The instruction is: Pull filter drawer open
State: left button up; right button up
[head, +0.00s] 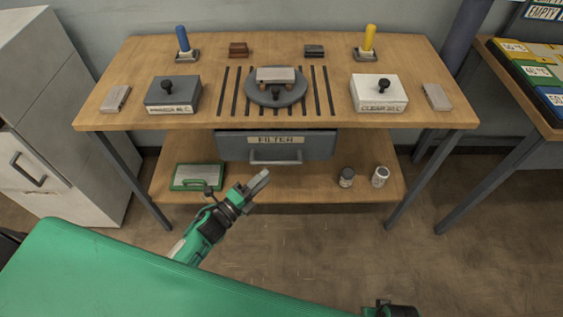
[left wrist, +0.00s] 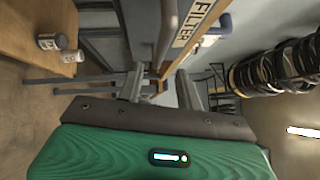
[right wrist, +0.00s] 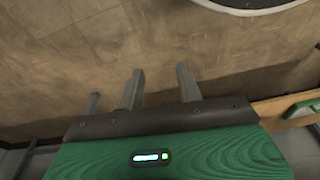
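The filter drawer (head: 318,148) is a grey box front labelled FILTER under the tabletop, and it looks closed. Its bar handle (head: 275,162) runs across the lower front. In the left wrist view the handle (left wrist: 167,30) stands upright in the picture, ahead of the gap between my fingers. My left gripper (head: 262,181) is just below and in front of the handle, open and empty, apart from it as far as I can tell. It also shows in the left wrist view (left wrist: 162,88). My right gripper (right wrist: 160,87) is open and empty over the floor.
The wooden workbench (head: 215,50) carries blocks, a round grey plate and blue and yellow pegs. Its lower shelf (head: 270,190) holds a green-framed tray (head: 196,178) and two small jars (head: 346,177). A white cabinet (head: 60,120) stands left; floor in front is clear.

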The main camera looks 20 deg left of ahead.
aim_at(281, 161)
pick_arm(q)
jog(key=x, duration=0.7)
jog(key=shift+w+d, duration=0.1)
jog(key=shift+w, duration=0.15)
jog(key=shift+w+d, duration=0.1)
jog(key=shift+w, duration=0.05)
pick_arm(e)
jog(key=shift+s+f, duration=0.2)
jog(key=shift+f, duration=0.8)
pick_arm(q)
grip_shut()
pick_arm(e)
jog(key=shift+r, duration=0.1)
